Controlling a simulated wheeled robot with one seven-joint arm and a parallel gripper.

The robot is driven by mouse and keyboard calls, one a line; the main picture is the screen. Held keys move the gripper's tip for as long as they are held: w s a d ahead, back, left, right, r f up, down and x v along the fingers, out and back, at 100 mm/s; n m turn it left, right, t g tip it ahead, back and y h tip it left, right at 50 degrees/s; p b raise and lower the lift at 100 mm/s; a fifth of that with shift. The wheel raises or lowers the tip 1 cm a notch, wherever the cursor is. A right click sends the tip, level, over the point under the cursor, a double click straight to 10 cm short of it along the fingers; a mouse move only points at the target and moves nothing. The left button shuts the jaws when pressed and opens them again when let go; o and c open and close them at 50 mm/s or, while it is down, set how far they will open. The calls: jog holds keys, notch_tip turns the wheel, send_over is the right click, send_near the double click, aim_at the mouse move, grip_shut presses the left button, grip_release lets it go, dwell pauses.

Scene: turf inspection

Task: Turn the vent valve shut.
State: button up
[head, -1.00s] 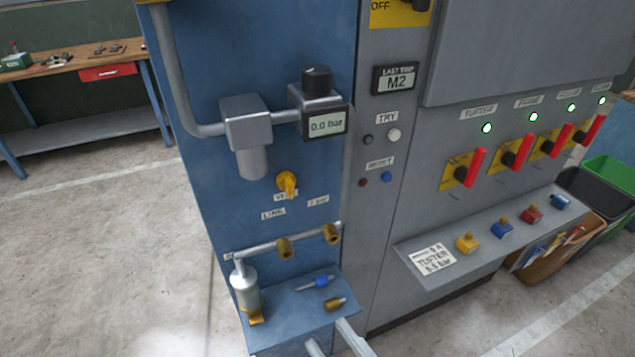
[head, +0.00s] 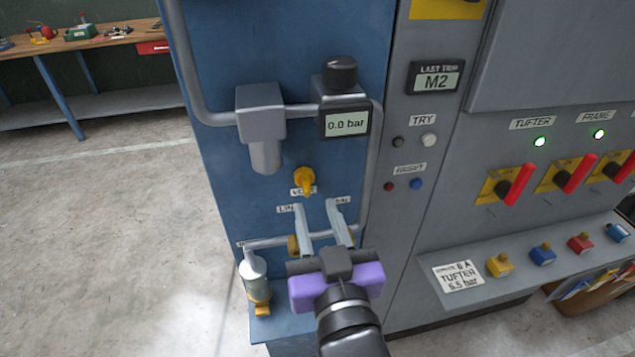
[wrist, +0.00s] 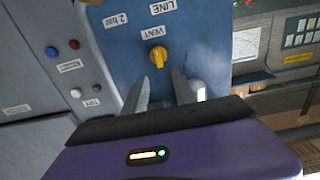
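The vent valve is a small yellow handle (head: 305,181) on the blue panel, just above the VENT label, and its handle points down in the head view. In the wrist view the yellow handle (wrist: 158,56) shows beyond the fingertips, roughly between their lines. My gripper (head: 318,208) has a purple body and two grey fingers, spread apart with nothing between them. Its fingertips are a little below the valve in the head view, apart from it. It also shows in the wrist view (wrist: 163,82).
A pressure display (head: 345,122) reading 0.0 bar sits under a black knob (head: 340,73). A grey filter unit (head: 262,118) and pipes surround the valve. Red-handled switches (head: 515,184) and a shelf of coloured padlocks (head: 542,253) stand at right. A workbench (head: 85,48) is far left.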

aim_at(307, 182)
jog(key=x, duration=0.7)
jog(key=shift+p, duration=0.4)
grip_shut()
